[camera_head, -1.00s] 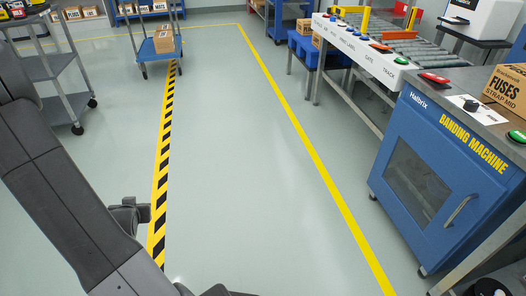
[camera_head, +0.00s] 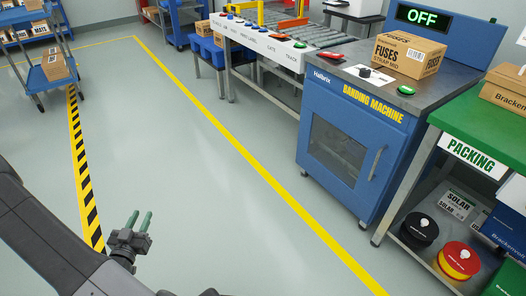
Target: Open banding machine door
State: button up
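The blue banding machine (camera_head: 312,108) stands right of centre, with yellow lettering along its top front edge. Its front door (camera_head: 335,158) has a dark window and looks closed. A silver vertical handle (camera_head: 377,162) sits on the door's right side. A sign on the machine's back panel reads OFF (camera_head: 422,17). A fuses box (camera_head: 402,54) rests on its top. My gripper (camera_head: 140,222) is at the lower left, well away from the machine. Its two green fingers point up and stand apart with nothing between them.
A green-topped packing table (camera_head: 468,118) stands close to the machine's right, with reels and cartons on its lower shelf. A roller conveyor (camera_head: 290,35) adjoins on the left. A blue cart (camera_head: 50,88) stands at upper left. The floor (camera_head: 215,200) before the machine is clear.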

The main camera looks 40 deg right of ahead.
aim_at(385, 142)
jog(key=l+z, duration=0.2)
jog(key=z, duration=1.6)
jog(key=i+l+z, duration=0.3)
jog(key=i, duration=0.3)
jog(key=l, duration=0.1)
